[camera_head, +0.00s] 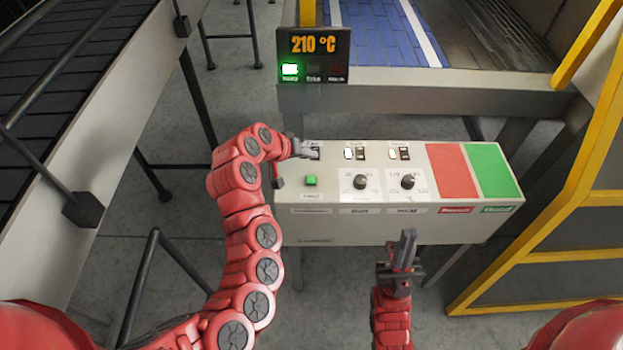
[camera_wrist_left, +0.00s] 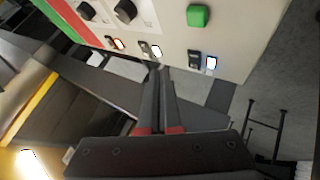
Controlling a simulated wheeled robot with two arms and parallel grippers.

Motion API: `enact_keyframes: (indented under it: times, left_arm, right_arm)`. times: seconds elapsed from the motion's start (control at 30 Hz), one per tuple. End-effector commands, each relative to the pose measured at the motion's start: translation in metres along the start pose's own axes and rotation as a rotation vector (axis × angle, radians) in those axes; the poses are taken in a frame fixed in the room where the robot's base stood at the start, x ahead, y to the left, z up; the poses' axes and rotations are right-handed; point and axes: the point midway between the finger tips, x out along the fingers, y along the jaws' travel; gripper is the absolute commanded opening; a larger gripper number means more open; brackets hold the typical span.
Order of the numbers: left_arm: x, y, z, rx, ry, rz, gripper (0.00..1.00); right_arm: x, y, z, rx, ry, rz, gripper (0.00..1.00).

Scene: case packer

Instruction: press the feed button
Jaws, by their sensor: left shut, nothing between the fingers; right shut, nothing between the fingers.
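A small green square button (camera_head: 311,181) sits at the left of the grey control box's (camera_head: 345,225) sloped top; its label is too small to read. It also shows at the top of the left wrist view (camera_wrist_left: 198,16). My left gripper (camera_head: 310,151) is shut and empty at the panel's back left corner, behind the green button and apart from it. In the left wrist view its fingertips (camera_wrist_left: 160,72) lie close to the row of small switches; contact cannot be told. My right gripper (camera_head: 408,240) is shut and empty, in front of the box.
The panel also carries lit rocker switches (camera_head: 354,153), two black knobs (camera_head: 361,182), a red pad (camera_head: 452,172) and a green pad (camera_head: 492,170). A display (camera_head: 314,55) reads 210 °C with a green lamp lit. Conveyors flank it; a yellow-framed guard (camera_head: 545,200) stands right.

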Motion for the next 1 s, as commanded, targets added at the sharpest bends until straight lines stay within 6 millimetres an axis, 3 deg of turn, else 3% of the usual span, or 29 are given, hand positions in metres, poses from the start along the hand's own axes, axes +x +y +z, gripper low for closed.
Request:
enact_keyframes:
  times: [0.53,1.0]
  left_arm:
    - [0.051,-0.037,0.037,0.001,0.001,0.000,0.00]
    - [0.057,-0.041,0.041,0.000,0.002,0.000,0.00]
  right_arm:
    - [-0.035,-0.002,0.006,0.000,0.000,0.000,0.00]
    - [-0.040,-0.002,0.007,0.000,0.000,0.000,0.00]
